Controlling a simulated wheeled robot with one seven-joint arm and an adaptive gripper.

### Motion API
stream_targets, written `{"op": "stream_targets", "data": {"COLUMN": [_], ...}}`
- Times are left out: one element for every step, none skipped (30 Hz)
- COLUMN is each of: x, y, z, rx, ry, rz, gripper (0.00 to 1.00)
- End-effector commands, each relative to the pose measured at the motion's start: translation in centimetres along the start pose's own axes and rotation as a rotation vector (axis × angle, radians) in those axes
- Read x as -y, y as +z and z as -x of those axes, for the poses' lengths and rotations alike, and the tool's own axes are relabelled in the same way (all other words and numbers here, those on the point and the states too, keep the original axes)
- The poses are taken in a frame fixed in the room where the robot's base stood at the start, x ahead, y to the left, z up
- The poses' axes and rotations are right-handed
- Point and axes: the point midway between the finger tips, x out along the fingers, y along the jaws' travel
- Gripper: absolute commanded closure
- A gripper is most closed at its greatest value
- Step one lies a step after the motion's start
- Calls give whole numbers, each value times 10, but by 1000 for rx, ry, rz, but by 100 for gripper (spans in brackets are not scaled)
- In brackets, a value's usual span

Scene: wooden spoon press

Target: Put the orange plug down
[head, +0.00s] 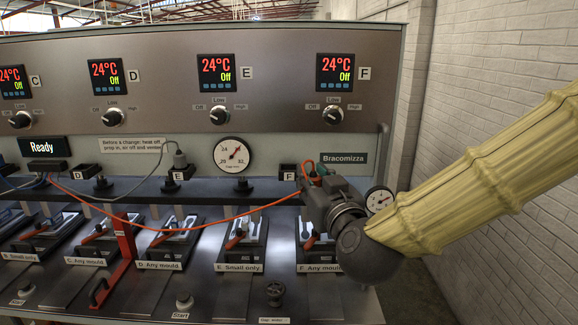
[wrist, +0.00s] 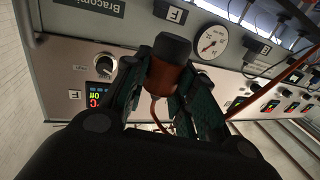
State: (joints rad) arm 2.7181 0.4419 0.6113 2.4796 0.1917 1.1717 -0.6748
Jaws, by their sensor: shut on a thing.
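My gripper (head: 318,178) is in front of the panel at the right, near the F label (head: 289,171). It is shut on the orange plug (head: 307,168), mostly hidden by the fingers in the head view. In the wrist view my gripper (wrist: 168,85) has the plug (wrist: 163,76) between its two green-lined fingers, with its black end pointing away from the palm. The plug appears clear of the panel, but the exact gap cannot be told. Its orange cable (head: 215,223) hangs in a long curve to the left, towards the Ready display.
A grey plug (head: 180,159) with a grey cable stands at E. A round gauge (head: 234,155) is left of my gripper. A white brick wall (head: 480,90) closes the right.

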Motion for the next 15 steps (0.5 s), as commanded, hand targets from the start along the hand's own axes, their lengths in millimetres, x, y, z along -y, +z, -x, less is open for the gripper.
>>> {"op": "stream_targets", "data": {"x": [1,1,1,1,1,2,2,2,2,2,2,2,2,2,2], "y": [-2,-3,-3,-4,-3,-4,-3,-4,-4,-4,-4,-3,-4,-4,-4], "z": [-2,-4,-8,-12,-17,-23,-28,-33,-39,-44,-48,-55,-60,-64,-71], "rx": [1,1,1,1,2,3,3,3,2,2,2,3,3,3,3], "ry": [-1,-2,-2,-2,-2,-2,-2,-2,-3,-3,-3,-3,-3,-3,-3], "rz": [0,0,0,-1,-1,-1,-2,-2,-1,-1,0,0,0,0,0], "gripper": [98,98,97,97,97,97,97,97,97,97,97,97,97,97,97]}}
